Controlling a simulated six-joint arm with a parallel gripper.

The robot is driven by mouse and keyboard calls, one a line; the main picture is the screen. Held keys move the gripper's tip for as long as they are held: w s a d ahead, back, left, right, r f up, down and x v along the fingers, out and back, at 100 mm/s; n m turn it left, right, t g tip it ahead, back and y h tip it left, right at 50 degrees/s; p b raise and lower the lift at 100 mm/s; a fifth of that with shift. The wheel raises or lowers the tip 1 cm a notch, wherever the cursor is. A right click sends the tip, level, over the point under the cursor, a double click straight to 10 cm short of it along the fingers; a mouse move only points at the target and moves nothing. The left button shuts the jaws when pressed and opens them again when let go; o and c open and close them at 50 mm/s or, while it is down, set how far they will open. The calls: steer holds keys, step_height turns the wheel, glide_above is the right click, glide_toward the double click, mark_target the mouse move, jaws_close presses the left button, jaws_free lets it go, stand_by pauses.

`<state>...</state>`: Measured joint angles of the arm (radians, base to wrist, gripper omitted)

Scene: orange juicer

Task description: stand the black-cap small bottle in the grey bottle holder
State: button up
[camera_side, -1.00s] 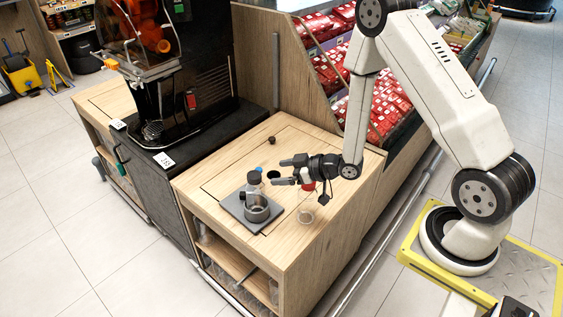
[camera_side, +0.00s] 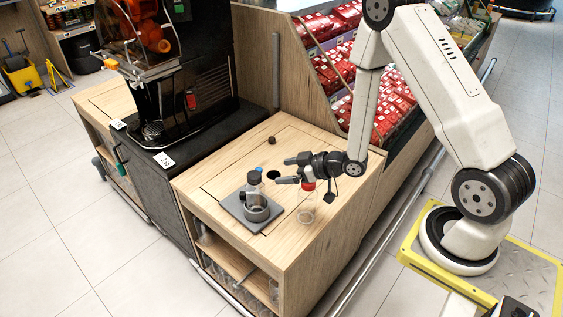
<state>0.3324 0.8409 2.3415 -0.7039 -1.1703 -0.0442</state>
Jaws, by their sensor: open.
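The small bottle with the dark cap (camera_side: 254,178) stands upright at the grey bottle holder (camera_side: 257,213), on the holder's flat grey plate. Its lower part is hidden by the holder's round cup, so I cannot tell whether it is fully inside the cup or just behind it. My gripper (camera_side: 282,170) is open and empty, to the right of the bottle at about cap height. Its two dark fingers point left toward the bottle and are apart from it in this view.
A clear bottle with a red cap (camera_side: 308,187) stands below my gripper's wrist, close to it. A blue cap (camera_side: 258,169) shows behind the dark-capped bottle. The wooden counter's (camera_side: 220,180) left part is clear.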

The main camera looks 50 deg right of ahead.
steer(key=s+a+r+m+g+h, duration=0.2)
steer(key=s+r+m+g+h, duration=0.2)
steer(key=s+r+g, duration=0.5)
steer(key=s+r, duration=0.1)
steer(key=s, duration=0.2)
steer(key=shift+s+a+m+h, duration=0.15)
steer(key=shift+a+m+h, duration=0.15)
steer(key=shift+a+h, duration=0.1)
stand_by(0.7)
